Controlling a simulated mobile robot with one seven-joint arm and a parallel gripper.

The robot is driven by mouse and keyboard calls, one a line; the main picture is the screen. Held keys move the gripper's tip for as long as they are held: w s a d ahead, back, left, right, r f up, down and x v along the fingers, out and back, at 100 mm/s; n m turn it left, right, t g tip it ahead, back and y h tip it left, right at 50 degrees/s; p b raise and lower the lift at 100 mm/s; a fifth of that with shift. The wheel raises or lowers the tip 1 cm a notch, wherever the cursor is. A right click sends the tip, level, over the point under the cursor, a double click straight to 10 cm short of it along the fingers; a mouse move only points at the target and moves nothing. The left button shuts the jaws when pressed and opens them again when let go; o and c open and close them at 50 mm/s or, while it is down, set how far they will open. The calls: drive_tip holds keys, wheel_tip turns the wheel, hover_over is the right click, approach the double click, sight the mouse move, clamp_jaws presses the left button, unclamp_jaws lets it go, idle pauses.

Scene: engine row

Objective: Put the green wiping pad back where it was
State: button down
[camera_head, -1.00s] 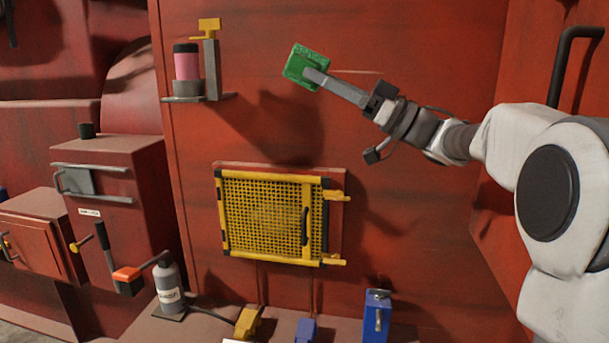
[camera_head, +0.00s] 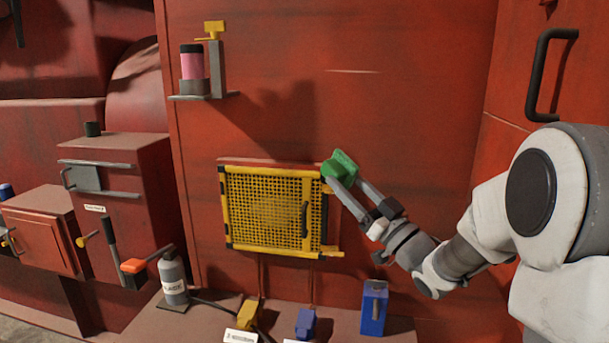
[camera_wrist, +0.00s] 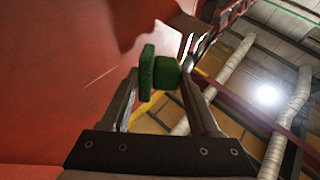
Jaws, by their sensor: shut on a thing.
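The green wiping pad (camera_head: 341,163) is held between the fingers of my gripper (camera_head: 347,181), in front of the upper right corner of the yellow mesh guard (camera_head: 270,207) in the head view. In the wrist view, the pad (camera_wrist: 147,72) is a flat green slab with a thicker green block behind it, and my gripper (camera_wrist: 160,82) is shut on that block. The pad looks clear of the red wall, but I cannot tell the exact gap. The part of the guard behind the pad and fingers is hidden.
A shelf (camera_head: 207,96) with a pink canister (camera_head: 192,64) is on the wall at the upper left. Below stand a grey bottle (camera_head: 173,280), a yellow block (camera_head: 248,312), a blue block (camera_head: 305,322) and a blue box (camera_head: 373,308). A black handle (camera_head: 545,75) is at the right.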

drive_tip(key=w+d+f+m+t+h, duration=0.1)
drive_tip(key=d+f+m+t+h, duration=0.1)
drive_tip(key=f+m+h, duration=0.2)
drive_tip(key=w+d+f+m+t+h, duration=0.2)
drive_tip(key=f+h, duration=0.8)
drive_tip(key=f, duration=0.6)
drive_tip(key=shift+w+d+m+t+h, duration=0.15)
drive_tip(key=shift+d+m+t+h, duration=0.25)
drive_tip(key=shift+d+m+t, duration=0.5)
drive_tip(key=shift+a+f, duration=0.1)
drive_tip(key=shift+a, duration=0.25)
